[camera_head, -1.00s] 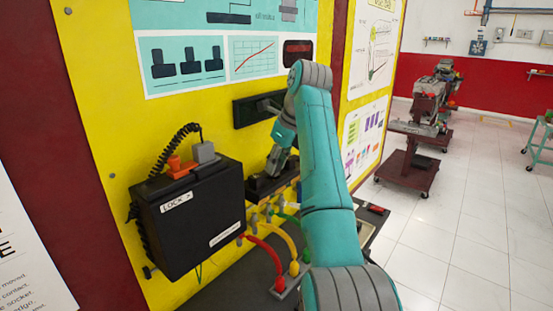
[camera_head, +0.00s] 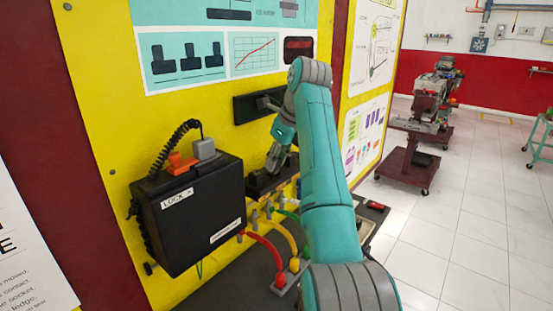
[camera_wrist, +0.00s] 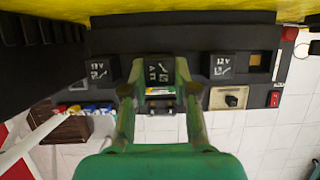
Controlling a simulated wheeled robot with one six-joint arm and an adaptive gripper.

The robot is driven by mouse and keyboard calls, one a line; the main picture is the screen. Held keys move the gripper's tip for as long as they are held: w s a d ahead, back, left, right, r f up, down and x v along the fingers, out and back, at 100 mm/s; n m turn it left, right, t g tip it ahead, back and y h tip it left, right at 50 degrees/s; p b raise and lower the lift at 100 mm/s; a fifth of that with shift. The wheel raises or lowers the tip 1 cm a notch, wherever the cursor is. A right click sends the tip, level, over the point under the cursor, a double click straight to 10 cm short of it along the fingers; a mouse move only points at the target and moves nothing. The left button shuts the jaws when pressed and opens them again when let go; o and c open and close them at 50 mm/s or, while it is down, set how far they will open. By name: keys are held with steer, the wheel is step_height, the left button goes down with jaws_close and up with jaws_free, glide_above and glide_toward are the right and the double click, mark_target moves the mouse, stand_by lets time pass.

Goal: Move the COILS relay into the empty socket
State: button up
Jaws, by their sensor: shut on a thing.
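In the wrist view my gripper (camera_wrist: 157,88) has its two green fingers on either side of a dark relay (camera_wrist: 158,70) marked in white, and is shut on it. A strip with green and white shows just below that relay. I cannot read the name COILS on it, nor tell whether it is seated or lifted. A square opening with a tan inside (camera_wrist: 260,62), which looks like an empty socket, is to the right in the same dark panel. In the head view my gripper (camera_head: 274,157) reaches down to the dark relay panel (camera_head: 262,185); the held relay is hidden there.
Similar relays stand left (camera_wrist: 103,68) and right (camera_wrist: 218,66) of the held one. A beige switch (camera_wrist: 229,98) and red switch (camera_wrist: 274,99) are below right. A black box (camera_head: 190,220) and red cable (camera_head: 264,248) are near the panel in the head view.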

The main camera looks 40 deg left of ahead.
steer(key=shift+f, duration=0.7)
stand_by(0.4)
steer(key=o, duration=0.7)
steer(key=shift+o, duration=0.2)
steer(key=shift+a+v, duration=0.2)
steer(key=shift+v, duration=2.55)
steer(key=shift+r, duration=0.15)
steer(key=shift+r, duration=1)
